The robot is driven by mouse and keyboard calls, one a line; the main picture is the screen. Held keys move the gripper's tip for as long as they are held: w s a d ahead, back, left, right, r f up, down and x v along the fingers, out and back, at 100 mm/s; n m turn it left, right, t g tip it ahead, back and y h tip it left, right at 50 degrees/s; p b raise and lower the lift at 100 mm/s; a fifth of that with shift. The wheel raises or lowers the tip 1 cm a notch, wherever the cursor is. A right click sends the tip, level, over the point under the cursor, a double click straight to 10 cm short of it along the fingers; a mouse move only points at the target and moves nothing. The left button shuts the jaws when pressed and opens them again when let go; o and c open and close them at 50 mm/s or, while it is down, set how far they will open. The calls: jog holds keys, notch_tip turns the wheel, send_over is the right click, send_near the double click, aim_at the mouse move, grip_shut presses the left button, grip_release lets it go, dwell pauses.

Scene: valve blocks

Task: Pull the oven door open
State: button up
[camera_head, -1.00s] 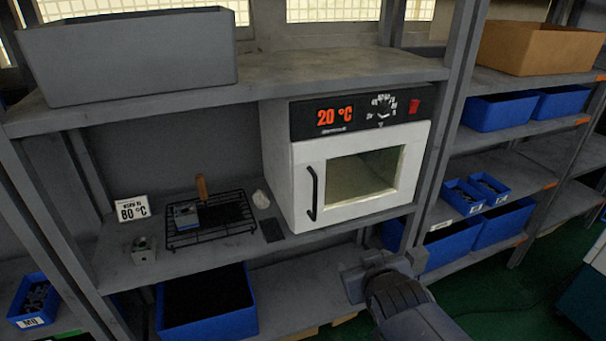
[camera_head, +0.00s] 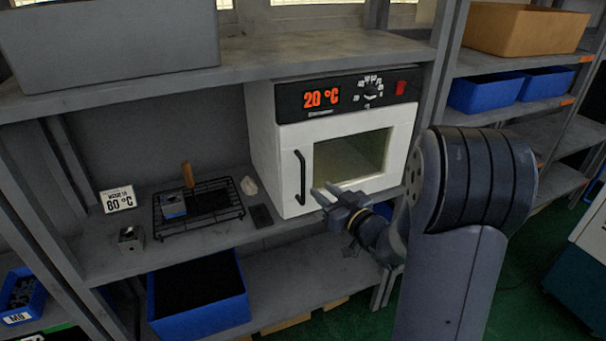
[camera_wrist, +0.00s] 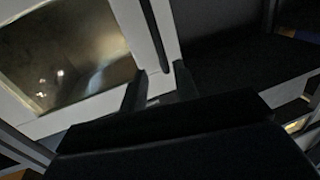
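The white oven (camera_head: 264,140) stands on the middle shelf, its door (camera_head: 345,192) shut, with a window in it. The black vertical handle (camera_head: 301,178) is on the door's left side. My gripper (camera_head: 324,190) is in front of the lower door, just right of the handle's lower end. Its two fingers are apart with nothing held. In the wrist view the handle (camera_wrist: 154,32) lies ahead, in line with the space between the fingertips (camera_wrist: 158,82), and looks apart from them. The oven window (camera_wrist: 65,50) fills the upper left there.
A wire rack (camera_head: 215,213) with a small block (camera_head: 173,204) on it stands left of the oven. A dark flat pad (camera_head: 261,216) lies between them. A sign (camera_head: 118,199) reads 80 °C; the oven display (camera_head: 321,96) reads 20 °C. A blue bin (camera_head: 200,311) sits below.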

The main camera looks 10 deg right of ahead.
aim_at(304, 175)
jog(key=p+x, duration=0.2)
jog(key=x, duration=0.7)
jog(key=shift+w+a, duration=0.15)
jog(key=shift+w, duration=0.1)
grip_shut()
